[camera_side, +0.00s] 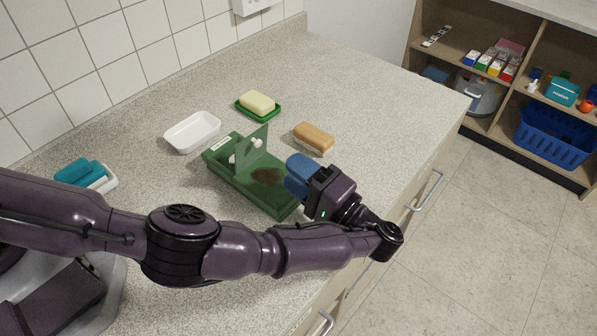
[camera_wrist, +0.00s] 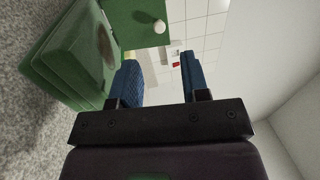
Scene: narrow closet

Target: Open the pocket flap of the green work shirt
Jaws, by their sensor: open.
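The green work shirt (camera_side: 230,172) shows as a thick green block lying flat on the counter; it fills the left of the wrist view (camera_wrist: 70,60). Its pocket flap (camera_side: 262,139) stands up, roughly upright, with a white knob-like button on its face. The flap also shows at the top of the wrist view (camera_wrist: 130,22). A dark brownish patch (camera_side: 268,176) lies on the block in front of the flap. My gripper (camera_side: 291,170) is open and empty at the block's right end. Its blue fingers (camera_wrist: 158,62) are apart, with nothing between them; touching cannot be told.
A sponge-like tan block (camera_side: 314,138) lies behind my gripper. Soap on a green dish (camera_side: 258,105) and a white dish (camera_side: 193,132) stand farther back. A teal-and-white item (camera_side: 87,175) lies left. The counter is clear at the back right; its front edge runs beneath my wrist.

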